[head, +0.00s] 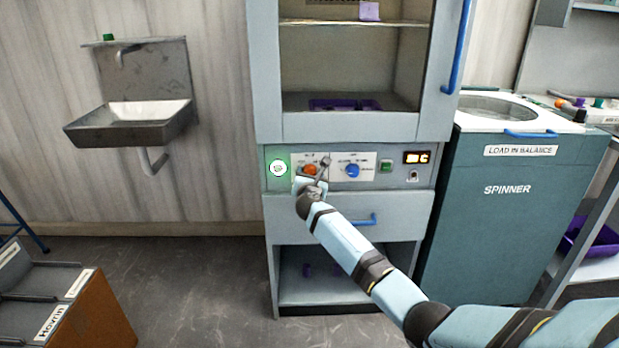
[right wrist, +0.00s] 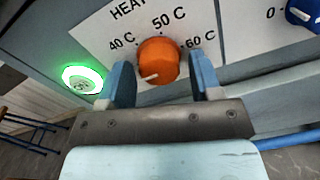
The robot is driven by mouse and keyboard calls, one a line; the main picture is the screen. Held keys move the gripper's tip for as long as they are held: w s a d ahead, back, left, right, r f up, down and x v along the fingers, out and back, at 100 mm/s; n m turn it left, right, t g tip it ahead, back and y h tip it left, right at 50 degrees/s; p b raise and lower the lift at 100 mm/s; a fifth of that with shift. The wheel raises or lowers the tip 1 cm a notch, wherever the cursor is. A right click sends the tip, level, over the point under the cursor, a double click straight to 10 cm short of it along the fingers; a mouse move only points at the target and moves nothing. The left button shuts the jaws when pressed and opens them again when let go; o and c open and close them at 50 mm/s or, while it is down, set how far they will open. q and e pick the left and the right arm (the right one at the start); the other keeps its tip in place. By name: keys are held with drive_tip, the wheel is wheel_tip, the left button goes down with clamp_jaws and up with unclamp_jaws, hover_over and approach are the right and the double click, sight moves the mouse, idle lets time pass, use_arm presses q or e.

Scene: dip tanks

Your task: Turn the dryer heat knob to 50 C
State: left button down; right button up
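The orange heat knob (head: 310,169) is on the dryer's control panel (head: 281,183). In the right wrist view the knob (right wrist: 158,58) has labels 40 C, 50 C and 60 C around its top, with 50 C in the middle. My right gripper (head: 312,173) is at the knob. In the right wrist view its fingers (right wrist: 162,78) stand on either side of the knob, with a gap on each side, so it is open. My left gripper is out of view.
A green-lit round button (right wrist: 82,78) is left of the knob. A blue knob (head: 352,171), a green switch (head: 386,166) and an orange display (head: 416,157) are to the right. A drawer with a blue handle (head: 366,220) lies below, and the spinner (head: 505,215) stands at right.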

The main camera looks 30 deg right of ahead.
drive_tip(key=c, duration=0.7)
drive_tip(key=shift+m, duration=0.4)
use_arm(q)
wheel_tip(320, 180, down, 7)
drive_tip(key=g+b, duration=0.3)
drive_tip(key=b, duration=0.2)
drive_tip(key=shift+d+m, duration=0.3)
use_arm(e)
drive_tip(key=m, duration=2.2)
drive_tip(key=shift+a+r+y, duration=0.1)
drive_tip(key=shift+r+y, duration=0.2)
drive_tip(key=shift+y, duration=0.1)
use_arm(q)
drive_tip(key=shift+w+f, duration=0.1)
use_arm(e)
drive_tip(key=shift+m, duration=0.4)
